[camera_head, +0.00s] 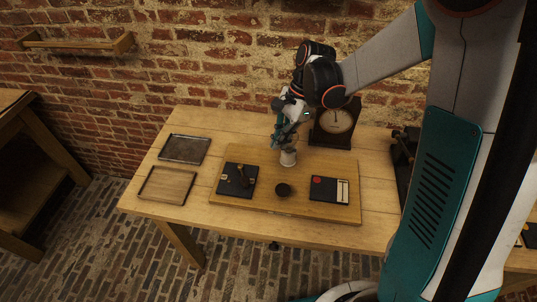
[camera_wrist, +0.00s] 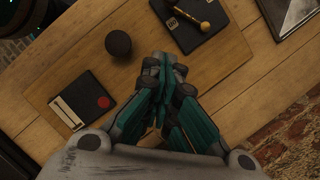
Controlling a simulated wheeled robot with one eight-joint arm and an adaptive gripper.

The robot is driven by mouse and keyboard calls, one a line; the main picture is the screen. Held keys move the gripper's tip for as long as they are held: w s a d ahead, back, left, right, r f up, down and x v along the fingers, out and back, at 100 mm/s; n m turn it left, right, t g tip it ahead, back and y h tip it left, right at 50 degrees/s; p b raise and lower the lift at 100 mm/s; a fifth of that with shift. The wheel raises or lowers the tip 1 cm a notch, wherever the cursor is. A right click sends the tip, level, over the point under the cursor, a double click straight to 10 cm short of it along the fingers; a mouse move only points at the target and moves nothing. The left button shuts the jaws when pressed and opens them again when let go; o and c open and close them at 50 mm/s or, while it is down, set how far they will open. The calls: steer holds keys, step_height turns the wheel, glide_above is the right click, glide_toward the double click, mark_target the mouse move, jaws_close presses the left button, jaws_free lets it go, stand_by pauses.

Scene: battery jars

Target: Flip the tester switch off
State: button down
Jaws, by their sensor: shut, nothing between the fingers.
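A black plate (camera_head: 232,188) with a brass lever (camera_head: 243,176) lies on the left part of the wooden board; it also shows at the top of the wrist view (camera_wrist: 180,30), with its brass lever (camera_wrist: 194,14). A black box (camera_head: 322,196) with a red dot and a pale strip lies on the right of the board; the wrist view shows it too (camera_wrist: 75,90). I cannot tell from its look which one is the tester. My gripper (camera_head: 285,137) is shut and empty above the back of the board, touching neither. In the wrist view its fingers (camera_wrist: 162,75) are together.
A round black lid (camera_head: 283,190) lies on the board (camera_head: 262,204) between the two black devices. A dark clock-like dial (camera_head: 335,124) stands behind. Two trays (camera_head: 186,149) (camera_head: 167,186) lie at left.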

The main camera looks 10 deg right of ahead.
steer(key=b+x, duration=0.3)
steer(key=x, duration=0.6)
steer(key=shift+f, duration=0.4)
steer(key=a, duration=0.1)
steer(key=s+a+b, duration=0.1)
steer(key=a, duration=0.1)
steer(key=shift+s+r, duration=0.15)
steer(key=shift+a, duration=0.35)
steer(key=shift+s, duration=0.1)
steer(key=shift+s+a+m, duration=0.15)
steer(key=shift+a+m, duration=0.05)
steer(key=shift+m, duration=0.1)
